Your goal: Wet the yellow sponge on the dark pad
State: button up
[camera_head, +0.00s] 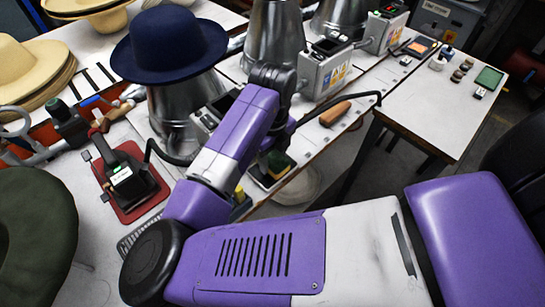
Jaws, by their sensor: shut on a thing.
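My gripper (275,150) is mostly hidden behind my purple arm link and points down over the bench. It is shut on what looks like the yellow sponge (283,168), a small block with a dark green top. The sponge is at a small dark pad in a light-rimmed tray (265,184) near the bench edge. I cannot tell whether the sponge touches the pad.
A navy hat (169,44) sits on a metal form to the left. A dark iron (128,180) stands on a red mat. A wooden-handled tool (335,113) lies right of my gripper. Grey control boxes (325,70) stand behind. Straw hats (30,65) are stacked far left.

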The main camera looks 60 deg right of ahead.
aim_at(273, 158)
jog(key=shift+f+b, duration=0.5)
jog(key=shift+f, duration=0.1)
dwell(1.4)
jog(key=shift+r, duration=0.1)
jog(key=shift+r+p, duration=2.7)
jog(key=shift+r, duration=0.75)
